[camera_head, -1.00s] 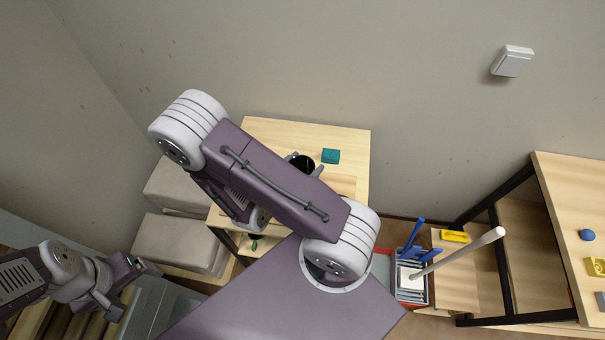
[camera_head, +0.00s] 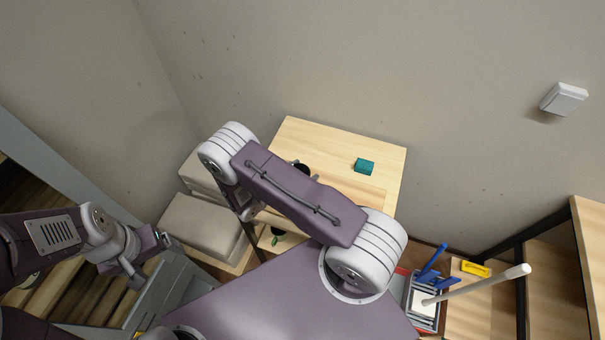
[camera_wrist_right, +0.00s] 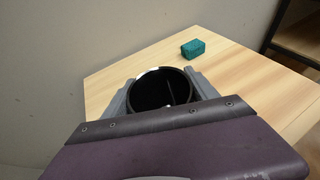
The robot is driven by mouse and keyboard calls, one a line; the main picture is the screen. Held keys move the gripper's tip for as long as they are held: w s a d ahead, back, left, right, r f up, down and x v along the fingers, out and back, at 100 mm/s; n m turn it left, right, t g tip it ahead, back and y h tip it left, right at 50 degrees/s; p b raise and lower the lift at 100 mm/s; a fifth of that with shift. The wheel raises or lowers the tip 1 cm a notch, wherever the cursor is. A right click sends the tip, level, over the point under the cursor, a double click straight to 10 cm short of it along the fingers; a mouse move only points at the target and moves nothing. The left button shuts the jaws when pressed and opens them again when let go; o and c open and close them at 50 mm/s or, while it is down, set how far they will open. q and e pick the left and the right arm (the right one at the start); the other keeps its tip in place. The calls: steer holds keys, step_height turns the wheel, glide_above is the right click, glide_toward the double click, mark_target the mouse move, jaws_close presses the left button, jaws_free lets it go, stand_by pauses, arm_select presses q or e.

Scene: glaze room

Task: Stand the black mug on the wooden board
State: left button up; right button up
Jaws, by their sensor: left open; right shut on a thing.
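The black mug (camera_head: 302,168) shows in the head view just behind my right forearm, over the light wooden table. In the right wrist view the mug (camera_wrist_right: 163,90) has its dark round opening facing the camera. My right gripper (camera_wrist_right: 161,98) is shut on it, one finger at each side. The mug's base is hidden, so I cannot tell whether it touches anything. The wooden board (camera_head: 367,198) shows as a slightly darker strip on the table, partly hidden by my right arm. My left gripper (camera_head: 150,260) is open and empty at the left, away from the table.
A teal block (camera_head: 364,167) lies on the table (camera_head: 330,138) right of the mug; it also shows in the right wrist view (camera_wrist_right: 193,49). Grey cushioned seats (camera_head: 199,228) stand left of the table. A container (camera_head: 424,312) with blue-handled tools stands at the lower right.

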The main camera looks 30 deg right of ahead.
steer(key=shift+w+d+f, duration=0.15)
steer(key=shift+d+f, duration=0.05)
steer(key=shift+f, duration=0.9)
steer(key=shift+d+f, duration=0.1)
steer(key=shift+f, duration=0.15)
steer(key=o, duration=1.6)
steer(key=shift+c, duration=0.2)
steer(key=shift+o, duration=0.6)
